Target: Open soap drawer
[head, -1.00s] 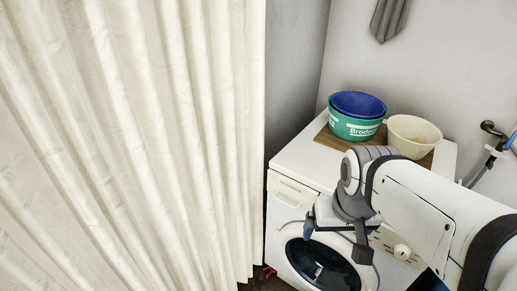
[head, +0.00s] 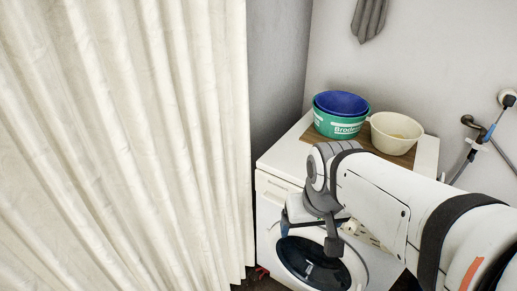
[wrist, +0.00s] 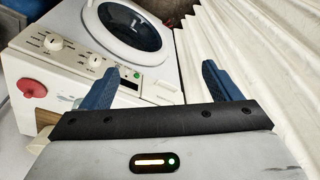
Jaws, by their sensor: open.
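The soap drawer (head: 278,188) is at the upper left of the white washing machine's front (head: 268,235) and looks shut. In the wrist view the drawer front (wrist: 163,88) shows between the fingers, at the right end of the control panel. My gripper (wrist: 157,72) is open and empty, with one blue finger over the panel and the other to the right of the drawer. In the head view my gripper (head: 287,222) is in front of the machine, below the drawer, partly hidden by my wrist. I cannot tell how far the fingers are from the drawer.
A pale curtain (head: 120,150) hangs close on the left; in the wrist view it (wrist: 255,60) is on the right. The round door (head: 312,262) is below the panel. A green tub (head: 338,125), a blue bowl (head: 342,102) and a cream bowl (head: 396,133) stand on top.

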